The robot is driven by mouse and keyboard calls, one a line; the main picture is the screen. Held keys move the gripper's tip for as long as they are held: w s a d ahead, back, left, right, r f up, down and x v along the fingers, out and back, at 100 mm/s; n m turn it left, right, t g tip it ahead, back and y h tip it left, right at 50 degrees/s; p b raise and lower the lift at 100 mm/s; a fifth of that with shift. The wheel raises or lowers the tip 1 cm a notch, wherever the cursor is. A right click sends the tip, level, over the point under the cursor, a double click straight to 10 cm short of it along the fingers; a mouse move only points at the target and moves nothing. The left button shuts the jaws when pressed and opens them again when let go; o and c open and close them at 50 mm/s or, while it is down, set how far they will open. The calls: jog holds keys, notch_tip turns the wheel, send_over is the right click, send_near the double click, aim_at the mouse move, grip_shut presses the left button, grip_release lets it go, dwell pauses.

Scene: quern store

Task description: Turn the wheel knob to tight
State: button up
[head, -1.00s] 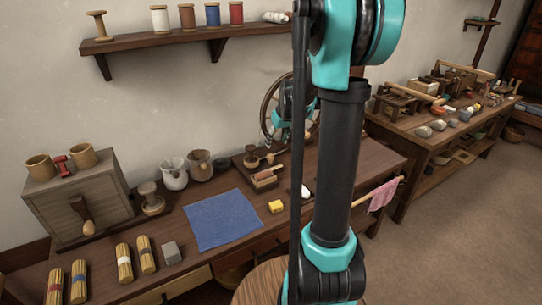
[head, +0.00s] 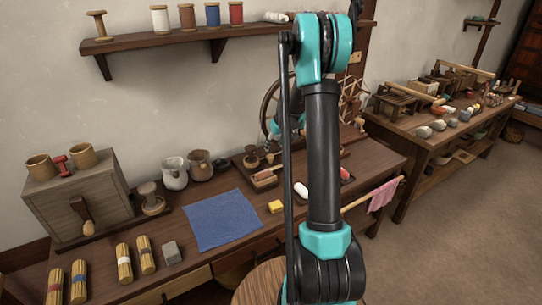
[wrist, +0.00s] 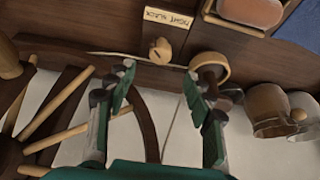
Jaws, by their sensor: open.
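The wheel knob (wrist: 161,50) is a small pale wooden knob on a block with an upside-down label, apparently reading "TIGHT" and "SLACK", in the wrist view. Which word the knob points to I cannot tell. My gripper (wrist: 156,82) is open, its two green and grey fingers spread to either side below the knob in the picture, apart from it, with nothing between them. The spinning wheel (head: 270,93) stands at the back of the bench in the head view, partly behind my arm. I cannot make out the knob in the head view.
Wooden spokes (wrist: 52,110) lie close left of my gripper in the wrist view. A wooden cup (wrist: 210,66) is near the right finger; jars (wrist: 268,108) stand farther right. In the head view, a blue cloth (head: 222,219) and yellow block (head: 276,207) lie on the bench.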

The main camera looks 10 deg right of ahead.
aim_at(270, 156)
jog(key=x, duration=0.8)
jog(key=c, duration=1.2)
jog(key=shift+o, duration=0.2)
